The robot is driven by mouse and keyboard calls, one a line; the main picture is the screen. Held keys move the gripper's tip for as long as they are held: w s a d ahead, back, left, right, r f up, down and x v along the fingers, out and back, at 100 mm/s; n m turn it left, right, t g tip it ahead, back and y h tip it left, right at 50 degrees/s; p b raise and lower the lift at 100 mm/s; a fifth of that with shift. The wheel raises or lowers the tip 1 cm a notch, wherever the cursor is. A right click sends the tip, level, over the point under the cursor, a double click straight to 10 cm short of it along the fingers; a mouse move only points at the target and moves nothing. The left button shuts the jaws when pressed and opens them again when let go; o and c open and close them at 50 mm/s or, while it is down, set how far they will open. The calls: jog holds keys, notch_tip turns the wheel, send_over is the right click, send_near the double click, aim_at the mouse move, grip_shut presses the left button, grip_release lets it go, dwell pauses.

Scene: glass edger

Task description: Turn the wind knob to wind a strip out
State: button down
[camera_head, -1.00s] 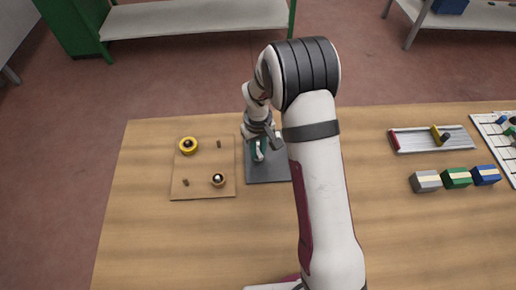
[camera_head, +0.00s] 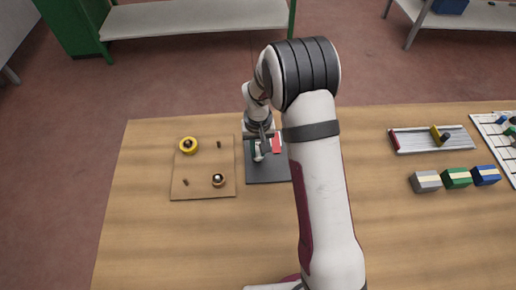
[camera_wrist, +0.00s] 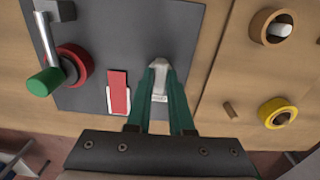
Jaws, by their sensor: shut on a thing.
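A dark grey plate (camera_head: 268,174) lies on the table and also fills the upper left of the wrist view (camera_wrist: 195,20). My gripper (camera_wrist: 160,72) has green fingers, shut on a pale grey knob (camera_wrist: 158,94) that looks like the wind knob. The fingers partly hide the knob. In the head view my gripper (camera_head: 259,154) is low over the plate, partly behind my arm. A red strip (camera_wrist: 118,92) stands in a pale slot beside the knob; it also shows in the head view (camera_head: 276,144). A red wheel (camera_wrist: 75,66) and a green-ended grip (camera_wrist: 45,82) are farther left.
A wooden board (camera_head: 205,176) left of the plate bears a yellow ring (camera_head: 188,146), a brown-rimmed round piece (camera_head: 218,180) and small pegs. At right are a grey rail tray (camera_head: 430,140) and grey, green and blue blocks (camera_head: 457,178). The table's front left is clear.

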aim_at(258, 152)
jog(key=c, duration=0.8)
grip_release()
notch_tip(258, 152, up, 16)
